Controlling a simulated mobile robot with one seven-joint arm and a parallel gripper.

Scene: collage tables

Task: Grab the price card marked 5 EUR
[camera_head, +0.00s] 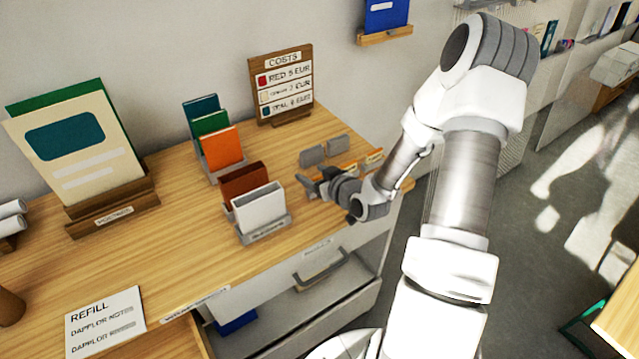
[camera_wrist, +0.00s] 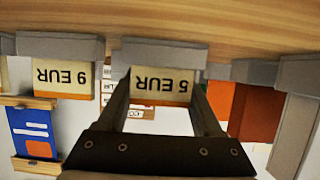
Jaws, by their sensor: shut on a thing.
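The price card marked 5 EUR (camera_wrist: 160,86) is cream with an orange edge and appears upside down in the wrist view. It stands at a grey holder (camera_wrist: 165,54). My gripper (camera_wrist: 162,112) has one finger on each side of this card and is shut on it. In the head view my gripper (camera_head: 318,187) is low over the table's right end, beside small grey holders (camera_head: 312,155). The gripper and wrist partly cover the cards there, so the held card's face cannot be read in that view.
A second price card (camera_wrist: 63,80), its digit 6 or 9, stands close beside. A brown and white folder rack (camera_head: 262,228) is left of my gripper. A wooden COSTS board (camera_head: 283,60) stands behind. The table front (camera_head: 190,270) is mostly clear.

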